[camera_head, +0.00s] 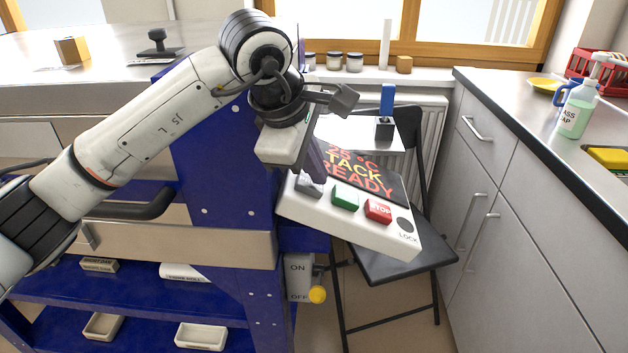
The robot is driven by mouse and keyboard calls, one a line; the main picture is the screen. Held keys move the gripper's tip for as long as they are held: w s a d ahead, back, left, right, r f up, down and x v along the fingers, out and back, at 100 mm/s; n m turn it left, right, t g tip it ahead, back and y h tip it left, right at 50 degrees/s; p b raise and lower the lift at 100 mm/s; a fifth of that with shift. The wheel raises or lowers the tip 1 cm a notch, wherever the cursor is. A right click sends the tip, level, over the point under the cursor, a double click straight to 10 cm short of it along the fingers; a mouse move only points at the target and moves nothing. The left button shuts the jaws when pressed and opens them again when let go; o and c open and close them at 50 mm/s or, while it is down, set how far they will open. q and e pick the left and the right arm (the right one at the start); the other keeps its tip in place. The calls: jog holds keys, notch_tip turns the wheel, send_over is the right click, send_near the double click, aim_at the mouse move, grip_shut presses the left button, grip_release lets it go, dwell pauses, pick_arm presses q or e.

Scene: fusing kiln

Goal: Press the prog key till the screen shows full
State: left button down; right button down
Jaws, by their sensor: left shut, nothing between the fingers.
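The white control panel (345,228) is tilted on the side of the blue bench. Its dark screen (358,172) reads "TACK" in yellow and "READY" in red, with a partly hidden temperature line ending in "5 °C" above. A grey key (309,188) sits at the left of the key row, partly hidden by my gripper; its label is not readable. A green key (345,198) and a red STOP key (378,210) are to its right. My left gripper (308,168) is shut and empty, pointing down just over the grey key; I cannot tell whether it touches. My right gripper is not in view.
A round LOCK spot (405,225) is at the panel's right end. An ON/OFF switch box with a yellow knob (317,294) is below. A black folding chair (400,266) stands behind the panel. The counter (540,135) at right holds a bottle (576,108).

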aim_at(318, 186)
pick_arm(q)
jog(key=shift+w+a+f, duration=0.15)
jog(key=shift+a+f, duration=0.2)
jog(key=shift+a, duration=0.15)
jog(key=shift+w+r+p, duration=0.1)
jog(key=shift+r+p, duration=0.4)
jog(key=shift+r, duration=0.2)
jog(key=shift+w+r, duration=0.15)
jog(key=shift+r, duration=0.3)
jog(key=shift+w+d+r+p, duration=0.1)
jog(key=shift+d+r+p, duration=0.2)
jog(key=shift+r+p, duration=0.5)
jog(key=shift+d+r+p, duration=0.3)
jog(key=shift+r+p, duration=0.25)
jog(key=shift+r, duration=0.25)
jog(key=shift+s+d+r+p, duration=0.2)
jog(key=shift+d+r+p, duration=0.3)
jog(key=shift+d+r, duration=0.1)
